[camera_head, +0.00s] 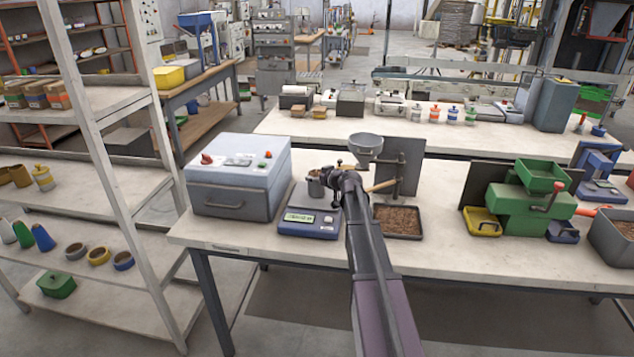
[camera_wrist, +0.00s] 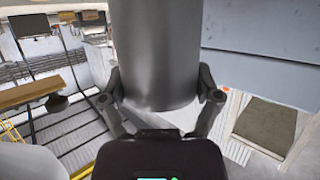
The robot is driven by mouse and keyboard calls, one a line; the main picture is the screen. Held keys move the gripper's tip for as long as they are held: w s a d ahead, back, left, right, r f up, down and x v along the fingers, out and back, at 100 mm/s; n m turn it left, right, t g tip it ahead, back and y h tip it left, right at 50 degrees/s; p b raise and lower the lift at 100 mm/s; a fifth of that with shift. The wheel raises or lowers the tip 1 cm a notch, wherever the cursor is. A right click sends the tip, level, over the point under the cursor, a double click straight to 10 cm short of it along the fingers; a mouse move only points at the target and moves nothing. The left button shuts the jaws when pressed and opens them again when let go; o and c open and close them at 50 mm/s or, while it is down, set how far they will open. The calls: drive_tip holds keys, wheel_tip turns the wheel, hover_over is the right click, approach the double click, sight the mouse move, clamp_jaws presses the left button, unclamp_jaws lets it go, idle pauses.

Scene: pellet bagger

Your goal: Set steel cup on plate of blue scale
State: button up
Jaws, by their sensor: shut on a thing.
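The steel cup (camera_head: 315,185) is a small grey cylinder in the head view, over the rear part of the blue scale (camera_head: 309,222). My gripper (camera_head: 330,176) is shut on the cup from the right. In the wrist view the cup (camera_wrist: 158,55) fills the upper middle, between the two fingers of my gripper (camera_wrist: 158,85). The scale has a lit green display at its front.
A grey-blue box (camera_head: 238,178) with a red knob stands close left of the scale. A funnel (camera_head: 366,141) on a stand rises behind my arm. A tray (camera_head: 402,238) of brown pellets lies to the right. Bare tabletop (camera_head: 255,238) lies in front of the box.

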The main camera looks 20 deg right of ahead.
drive_tip(key=shift+f, duration=0.1)
idle(0.3)
drive_tip(key=shift+f, duration=0.15)
drive_tip(key=o, duration=1.1)
drive_tip(key=shift+s+r, duration=0.1)
drive_tip(key=shift+r, duration=0.2)
drive_tip(key=p+v, duration=0.4)
drive_tip(key=v, duration=0.8)
drive_tip(key=shift+f, duration=0.1)
